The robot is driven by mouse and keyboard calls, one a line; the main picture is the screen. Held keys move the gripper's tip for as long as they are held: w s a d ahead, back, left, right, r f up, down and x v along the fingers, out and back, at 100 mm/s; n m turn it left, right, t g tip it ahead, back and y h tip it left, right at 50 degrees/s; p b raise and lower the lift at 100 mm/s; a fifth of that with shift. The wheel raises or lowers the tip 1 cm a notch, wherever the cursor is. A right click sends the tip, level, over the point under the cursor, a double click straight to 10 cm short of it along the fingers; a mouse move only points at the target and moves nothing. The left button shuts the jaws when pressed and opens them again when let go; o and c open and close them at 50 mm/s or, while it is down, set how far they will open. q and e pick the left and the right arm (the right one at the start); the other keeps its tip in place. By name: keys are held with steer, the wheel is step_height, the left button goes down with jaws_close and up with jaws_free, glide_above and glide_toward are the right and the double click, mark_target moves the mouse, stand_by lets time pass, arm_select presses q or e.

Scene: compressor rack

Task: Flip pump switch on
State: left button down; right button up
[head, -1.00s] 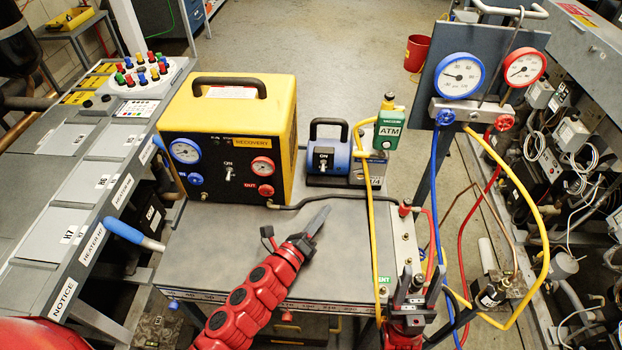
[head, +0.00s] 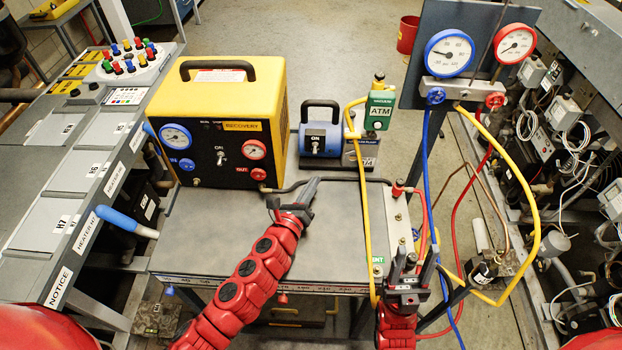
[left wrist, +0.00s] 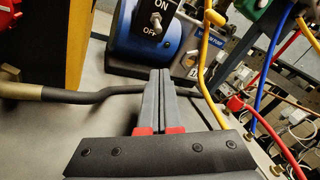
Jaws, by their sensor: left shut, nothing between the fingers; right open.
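The blue vacuum pump (head: 320,132) stands at the back of the grey cart top, beside the yellow recovery unit. Its toggle switch (left wrist: 155,19) sits on a dark plate between an ON label above and an OFF label below. Which way the lever leans I cannot tell. My left gripper (head: 312,184) is shut and empty, in front of the pump and apart from it. In the left wrist view, its closed fingers (left wrist: 160,75) point toward the pump, below the switch. My right gripper (head: 413,262) is open and empty at the cart's front right, near the hoses.
The yellow recovery unit (head: 215,125) stands left of the pump. A dark hose (head: 300,185) crosses the cart top near my left fingers. A yellow hose (head: 364,215) hangs right of them. The gauge manifold (head: 465,90) stands at right. The cart top (head: 335,235) is mostly bare in front.

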mark_target(315, 150)
arm_select(q)
steer(key=p+x, duration=0.1)
steer(key=x, duration=0.6)
steer(key=shift+w, duration=0.15)
steer(key=r+p, duration=0.1)
steer(key=s+a+r+p, duration=0.1)
steer(key=p, duration=0.1)
steer(key=shift+a+r, duration=0.25)
steer(key=shift+r, duration=0.05)
steer(key=shift+s+a+r, duration=0.1)
steer(key=shift+a+r, duration=0.05)
steer(key=shift+a, duration=0.05)
